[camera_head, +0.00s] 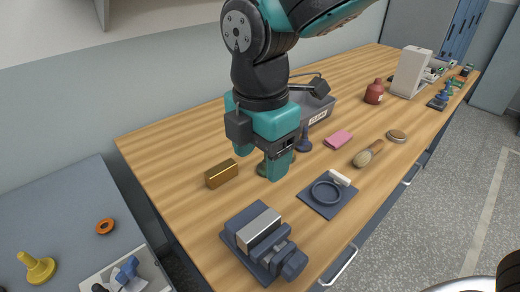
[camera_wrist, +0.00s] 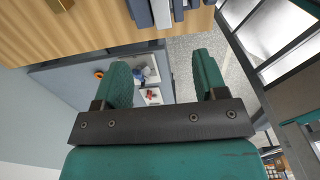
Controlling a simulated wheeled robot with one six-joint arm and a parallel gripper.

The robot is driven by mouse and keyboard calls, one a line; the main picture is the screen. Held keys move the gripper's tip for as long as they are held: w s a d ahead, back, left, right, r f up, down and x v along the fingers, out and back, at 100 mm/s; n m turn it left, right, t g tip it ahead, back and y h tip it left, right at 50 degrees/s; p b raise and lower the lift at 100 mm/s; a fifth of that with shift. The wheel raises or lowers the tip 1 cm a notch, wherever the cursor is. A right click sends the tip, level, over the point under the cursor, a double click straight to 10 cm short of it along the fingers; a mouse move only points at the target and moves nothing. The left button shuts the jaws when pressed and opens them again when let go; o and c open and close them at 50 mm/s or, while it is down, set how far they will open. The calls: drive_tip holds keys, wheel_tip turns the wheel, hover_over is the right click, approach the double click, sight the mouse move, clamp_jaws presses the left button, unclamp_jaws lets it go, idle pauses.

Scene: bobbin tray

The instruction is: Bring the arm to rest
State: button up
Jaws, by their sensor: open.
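My gripper (camera_head: 262,160) hangs from my arm over the wooden workbench (camera_head: 170,135), with its teal fingers pointing down. It is in the air between the brass block (camera_head: 221,174) and the dark bin behind. In the wrist view its two teal fingers (camera_wrist: 163,78) stand wide apart. Nothing is held between them; the floor and a low grey table show through the gap. A round object on the bench behind the fingers is mostly hidden in the head view.
A vise (camera_head: 262,243) stands at the bench's near edge. A dark pad with a ring (camera_head: 326,206), brush (camera_head: 367,154), pink cloth (camera_head: 338,139), grey bin (camera_head: 318,108) and red bottle (camera_head: 374,92) lie to the right. A yellow bobbin (camera_head: 38,269) and orange ring (camera_head: 105,226) are lower left.

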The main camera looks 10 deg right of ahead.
drive_tip(key=s+d+r+m+y, duration=0.1)
drive_tip(key=s+d+m+y, duration=0.3)
drive_tip(key=s+d+m, duration=0.6)
drive_tip(key=m, duration=0.7)
drive_tip(key=shift+s+r+m, duration=0.2)
drive_tip(key=shift+m, duration=0.2)
drive_tip(key=shift+a, duration=0.1)
drive_tip(key=shift+c, duration=0.5)
